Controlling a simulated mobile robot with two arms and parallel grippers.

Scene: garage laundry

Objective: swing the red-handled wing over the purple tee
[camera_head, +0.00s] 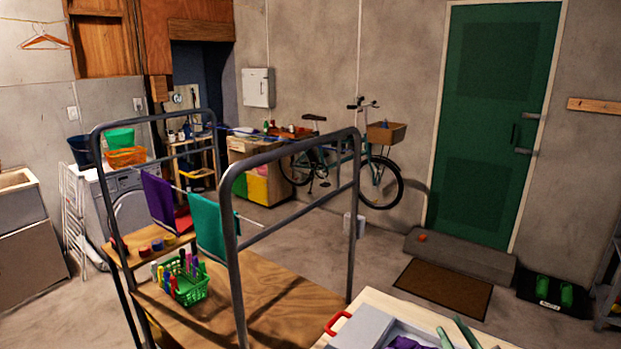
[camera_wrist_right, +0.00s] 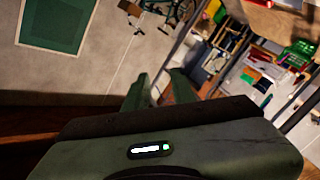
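The red handle (camera_head: 337,322) stands at the left edge of the grey wing (camera_head: 366,331), at the bottom of the head view. The purple tee (camera_head: 404,343) shows as a small patch beside the wing, mostly cut off by the frame's lower edge. My right gripper (camera_head: 456,335) shows as two green fingertips at the bottom edge, right of the purple tee and well apart from the red handle. In the right wrist view, its fingers (camera_wrist_right: 158,90) are spread with nothing held between them. My left gripper is not in view.
The wing lies on a pale wooden table (camera_head: 385,297). Left of it stands a metal-framed cart (camera_head: 270,290) with a green basket (camera_head: 190,290) and hanging purple and teal cloths. A brown doormat (camera_head: 443,288) lies beyond the table. The floor between is clear.

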